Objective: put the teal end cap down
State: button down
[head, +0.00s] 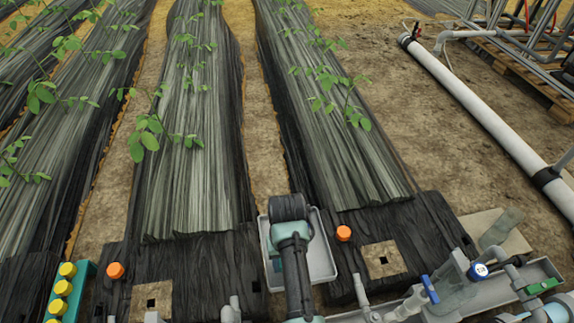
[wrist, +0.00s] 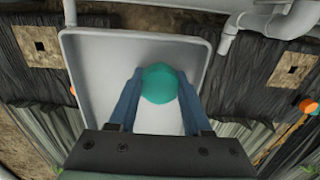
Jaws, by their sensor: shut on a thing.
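The teal end cap (wrist: 160,84) is between the blue fingers of my gripper (wrist: 160,80) in the wrist view. The gripper is shut on it. Behind the cap in that view is the pale grey tray (wrist: 84,52), with its floor clear around the cap. I cannot tell whether the cap touches the tray floor or hangs above it. In the head view the tray (head: 325,252) stands at the lower middle, and my arm covers much of it. The fingertips are hidden there.
An orange cap (head: 343,233) sits right of the tray and another orange cap (head: 115,270) farther left. A teal rack (head: 84,282) with several yellow caps is at lower left. Grey pipework with a blue-handled valve (head: 430,289) stands at lower right. Covered plant rows lie beyond.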

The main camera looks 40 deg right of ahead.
jog(key=shift+f, duration=0.4)
jog(key=shift+f, duration=0.1)
jog(key=shift+c, duration=2.1)
grip_release()
jog(key=shift+f, duration=0.1)
jog(key=shift+o, duration=0.4)
jog(key=shift+s+a, duration=0.1)
jog(key=shift+a, duration=0.05)
jog(key=shift+a+f, duration=0.1)
notch_tip(320, 180, up, 14)
jog(key=p, duration=0.8)
jog(key=shift+d+f, duration=0.15)
jog(key=shift+d, duration=0.1)
